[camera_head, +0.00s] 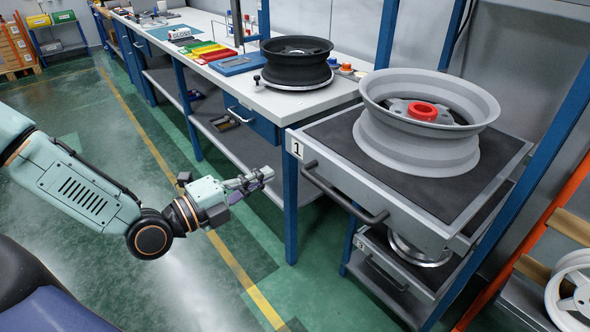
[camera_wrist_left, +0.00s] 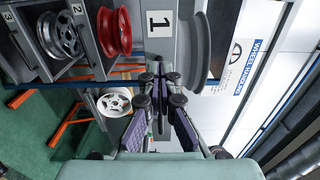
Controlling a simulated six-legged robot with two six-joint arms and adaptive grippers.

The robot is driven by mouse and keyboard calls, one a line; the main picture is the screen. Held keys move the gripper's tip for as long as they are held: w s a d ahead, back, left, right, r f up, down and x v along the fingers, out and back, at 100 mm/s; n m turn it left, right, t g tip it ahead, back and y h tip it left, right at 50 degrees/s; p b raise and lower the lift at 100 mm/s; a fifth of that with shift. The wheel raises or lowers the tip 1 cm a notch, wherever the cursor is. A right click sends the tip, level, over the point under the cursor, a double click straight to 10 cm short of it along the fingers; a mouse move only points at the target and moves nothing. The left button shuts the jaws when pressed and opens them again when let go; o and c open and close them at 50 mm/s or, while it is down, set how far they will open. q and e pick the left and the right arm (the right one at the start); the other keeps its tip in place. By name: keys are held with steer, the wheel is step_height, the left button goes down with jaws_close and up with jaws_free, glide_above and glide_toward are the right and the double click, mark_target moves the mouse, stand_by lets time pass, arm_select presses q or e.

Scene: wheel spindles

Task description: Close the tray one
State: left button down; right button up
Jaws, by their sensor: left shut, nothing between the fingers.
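Tray one (camera_head: 325,148) is a grey drawer with a black mat, a "1" label and a dark bar handle (camera_head: 340,192) on its front. It stands out from the blue rack, with its top exposed. My right gripper is not in view.
A lower tray (camera_head: 385,275) holds a silver rim (camera_head: 420,250). The wrist view also shows a red rim (camera_wrist_left: 115,30) beside tray one. A workbench (camera_head: 265,98) with a black rim (camera_head: 297,62) stands left of the rack. A blue post (camera_head: 291,205) is close to my gripper. The green floor is open.

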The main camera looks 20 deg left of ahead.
mark_target(307, 155)
arm_select(q)
steer(key=b+x, duration=0.4)
steer(key=x, duration=0.2)
steer(key=shift+w+d, duration=0.25)
steer(key=shift+w, duration=0.05)
steer(key=shift+x, duration=0.95)
steer(key=shift+a, duration=0.1)
steer(key=shift+w, duration=0.15)
